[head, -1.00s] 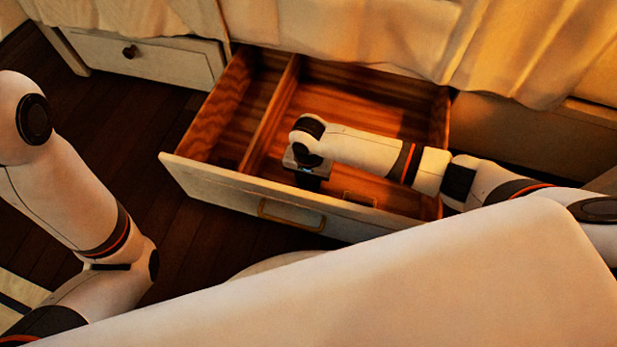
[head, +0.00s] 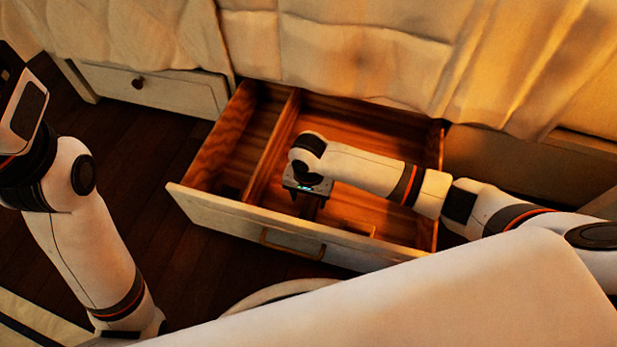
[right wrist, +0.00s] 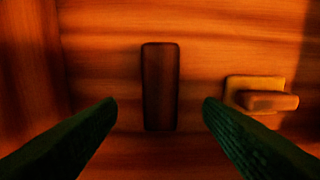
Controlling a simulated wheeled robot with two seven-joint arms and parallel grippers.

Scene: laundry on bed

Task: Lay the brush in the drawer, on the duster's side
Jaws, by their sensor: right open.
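The open drawer (head: 208,205) has a divider (head: 272,147) between a narrow left compartment and a wide right one. My right gripper (head: 306,208) points down into the wide compartment; its fingers (right wrist: 160,108) are open. Between them, apart from both, a dark brown rounded bar, which looks like the brush (right wrist: 160,87), lies on the wooden floor. Right of it is a tan block with a raised grip, perhaps the duster (right wrist: 258,95); it shows small in the head view (head: 358,229). The gripper hides the bar in the head view. My left gripper's fingers are out of view.
The drawer front with its brass handle (head: 290,246) faces me. A small dark patch (head: 229,191) in the narrow compartment is unclear. A closed white drawer (head: 150,90) stands at the left. Bedding (head: 360,50) hangs over the back. Dark floor (head: 140,180) is free at left.

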